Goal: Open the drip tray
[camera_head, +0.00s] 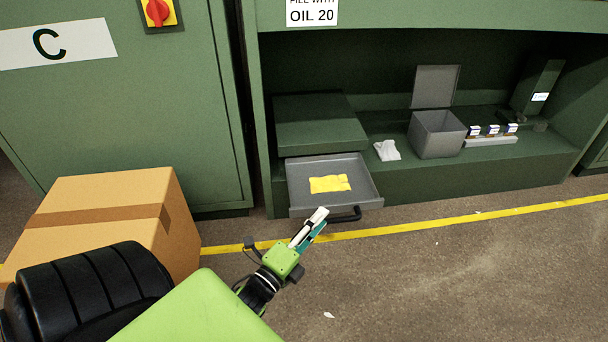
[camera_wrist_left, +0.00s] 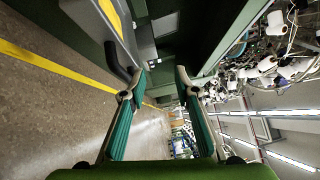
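The drip tray (camera_head: 361,193) is a shallow grey drawer under a green housing (camera_head: 315,118), and it stands pulled out. A yellow cloth (camera_head: 330,184) lies in it. A black handle (camera_head: 345,215) sticks out from its front at the right; the handle also shows in the left wrist view (camera_wrist_left: 118,61). My left gripper (camera_head: 321,213) is just in front of the tray, beside the handle's left end. In the left wrist view its two teal fingers (camera_wrist_left: 160,80) stand apart with nothing between them. The handle lies by one fingertip; I cannot tell whether they touch. My right gripper is not in view.
A cardboard box (camera_head: 110,215) stands on the floor at the left. On the green shelf right of the tray are a white crumpled cloth (camera_head: 387,150), an open grey bin (camera_head: 437,134) and small boxes (camera_head: 492,131). The floor at the right is clear, with a yellow line (camera_head: 450,221).

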